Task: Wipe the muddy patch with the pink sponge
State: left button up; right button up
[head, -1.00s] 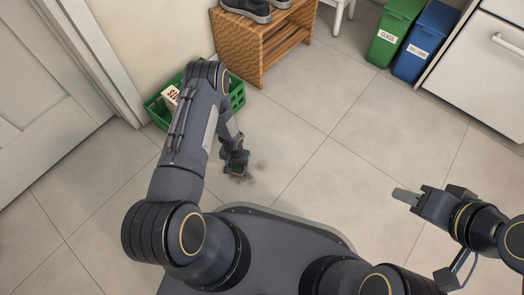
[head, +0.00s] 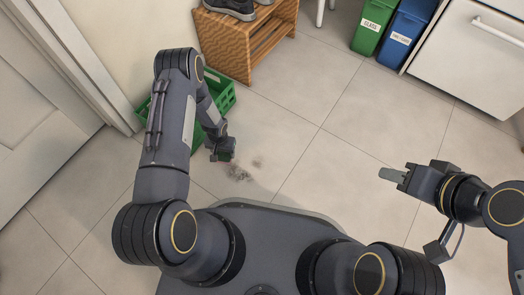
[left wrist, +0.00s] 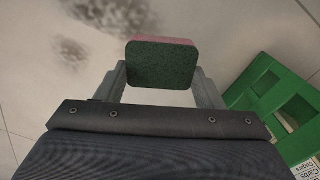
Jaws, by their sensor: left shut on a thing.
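The pink sponge (left wrist: 162,41) has a dark green scouring face turned to the left wrist camera. My left gripper (head: 222,152) is shut on it; the fingers (left wrist: 160,78) hold its sides. The muddy patch (head: 238,173) is a set of dark grey smudges on the floor tiles. In the head view it lies just below and right of my left gripper. In the left wrist view the smudges (left wrist: 112,14) are at the upper left, apart from the sponge. My right gripper (head: 391,175) is over the floor at the right, its finger gap not clear.
A green crate (head: 222,98) stands by the wall behind my left arm; it also shows in the left wrist view (left wrist: 262,88). A wooden shoe rack (head: 226,45) stands beyond it. Green (head: 371,25) and blue (head: 405,35) bins stand at the back right. The middle floor is clear.

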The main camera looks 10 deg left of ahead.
aim_at(223, 153)
pick_arm(q)
jog(key=shift+r+p, duration=0.65)
jog(key=shift+r, duration=0.9)
